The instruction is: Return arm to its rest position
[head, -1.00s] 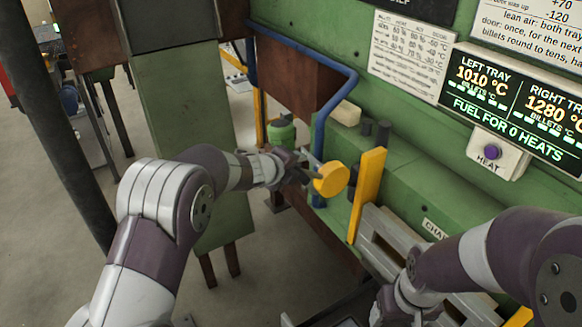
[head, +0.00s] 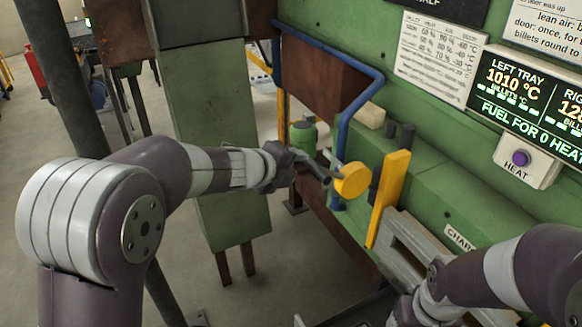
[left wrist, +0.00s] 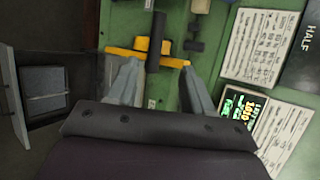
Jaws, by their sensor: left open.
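My left gripper (head: 322,171) is at the middle of the head view, just left of a round yellow knob (head: 352,180). In the left wrist view its two grey fingers (left wrist: 160,84) are spread apart with nothing gripped. Beyond them are a dark rod (left wrist: 156,45), a yellow bar (left wrist: 176,62) and the yellow knob (left wrist: 141,44). My left arm is bent, its elbow large at the left of the head view. My right arm reaches in at the lower right; its hand (head: 408,311) is dark and partly cut off, its fingers unclear.
The green furnace wall carries a display (head: 530,105) and a HEAT button (head: 521,158). A blue pipe (head: 345,120), an upright yellow bar (head: 387,198) and a green post (head: 208,110) stand near my left arm. Open floor (head: 300,260) lies below.

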